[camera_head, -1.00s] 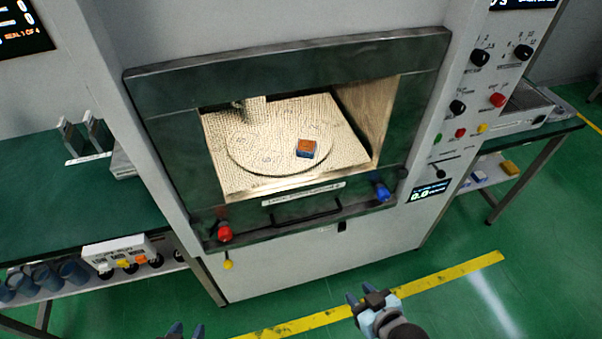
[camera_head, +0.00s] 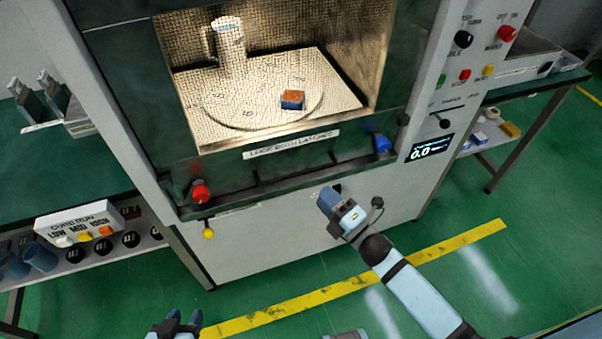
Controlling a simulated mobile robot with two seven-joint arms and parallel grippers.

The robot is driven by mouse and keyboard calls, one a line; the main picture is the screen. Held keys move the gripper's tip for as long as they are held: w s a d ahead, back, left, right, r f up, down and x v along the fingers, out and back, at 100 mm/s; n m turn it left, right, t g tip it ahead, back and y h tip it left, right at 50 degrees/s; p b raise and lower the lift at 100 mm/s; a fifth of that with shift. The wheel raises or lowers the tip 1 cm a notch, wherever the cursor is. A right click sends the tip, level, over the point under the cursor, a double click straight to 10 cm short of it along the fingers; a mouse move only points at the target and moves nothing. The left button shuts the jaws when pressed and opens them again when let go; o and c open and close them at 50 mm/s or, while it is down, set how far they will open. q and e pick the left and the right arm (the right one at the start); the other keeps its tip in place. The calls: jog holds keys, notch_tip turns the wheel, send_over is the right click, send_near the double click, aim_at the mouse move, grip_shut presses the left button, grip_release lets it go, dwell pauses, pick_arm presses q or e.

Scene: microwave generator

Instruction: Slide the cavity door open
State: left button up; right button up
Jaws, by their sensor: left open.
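The cavity door is the dark green framed front (camera_head: 160,130) of the machine, with a window or opening through which the lit cavity shows. I cannot tell whether glass fills it. A dark handle bar (camera_head: 310,172) runs along its lower edge, below a white label (camera_head: 290,146). A red latch knob (camera_head: 201,192) is at its lower left and a blue one (camera_head: 382,144) at its lower right. My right gripper (camera_head: 329,200) is just below the handle bar, with no clear contact; its jaw gap is hard to see. My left gripper (camera_head: 182,318) is open and empty at the bottom edge, away from the door.
Inside the cavity, a mug (camera_head: 228,45) and a small blue-and-orange block (camera_head: 292,99) are on a round turntable (camera_head: 235,112). A yellow knob (camera_head: 208,233) hangs below the door. Green benches stand on both sides. The floor in front is clear, with a yellow stripe (camera_head: 300,305).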

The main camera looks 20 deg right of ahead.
aim_at(301, 173)
jog(key=x, duration=0.9)
jog(key=shift+w+a, duration=0.15)
grip_shut()
